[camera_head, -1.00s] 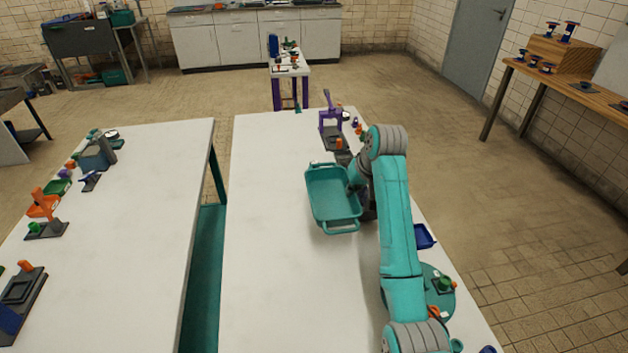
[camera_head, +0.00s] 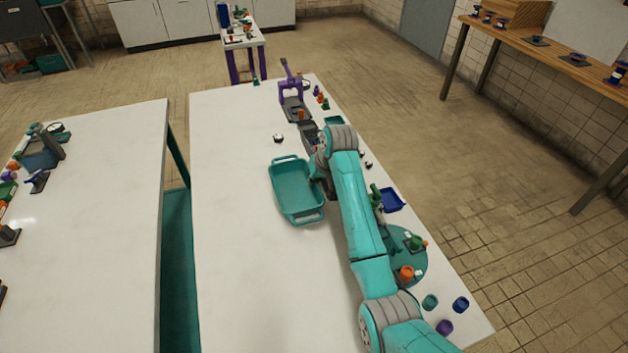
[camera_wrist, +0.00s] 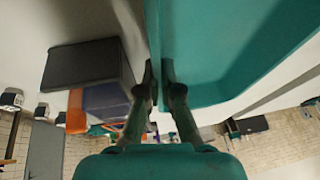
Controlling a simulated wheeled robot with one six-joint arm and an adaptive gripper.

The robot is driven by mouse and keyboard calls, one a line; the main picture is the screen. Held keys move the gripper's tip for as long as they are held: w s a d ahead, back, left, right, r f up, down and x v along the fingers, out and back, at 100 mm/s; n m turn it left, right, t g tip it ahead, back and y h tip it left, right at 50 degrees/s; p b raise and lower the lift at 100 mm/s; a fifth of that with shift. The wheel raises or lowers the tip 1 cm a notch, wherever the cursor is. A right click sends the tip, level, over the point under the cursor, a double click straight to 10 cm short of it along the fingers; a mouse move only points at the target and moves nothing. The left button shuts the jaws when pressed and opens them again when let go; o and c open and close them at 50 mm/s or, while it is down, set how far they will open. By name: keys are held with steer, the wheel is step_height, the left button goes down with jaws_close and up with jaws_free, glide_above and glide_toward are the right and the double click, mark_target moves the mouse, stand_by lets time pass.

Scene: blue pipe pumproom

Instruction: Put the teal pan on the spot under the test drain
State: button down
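The teal pan (camera_head: 297,190) is a rectangular tray with a handle at each end. In the head view it is over the middle of the white table, level or nearly so. My gripper (camera_wrist: 159,76) is at its right side, with the two fingertips close together on its wall. The pan fills the upper right of the wrist view (camera_wrist: 225,55). In the head view my wrist partly hides the fingers. I cannot tell whether the pan touches the table. I cannot make out for sure which fixture is the test drain, or the spot under it.
A purple press (camera_head: 291,92) stands at the table's far end. Beside my arm are a blue tray (camera_head: 391,201), a round teal plate (camera_head: 407,262) and small cups. The table's left half is clear. A second white table (camera_head: 95,220) stands left across a gap.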

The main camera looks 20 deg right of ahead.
steer(key=shift+f, duration=0.15)
steer(key=c, duration=1.6)
jaws_free()
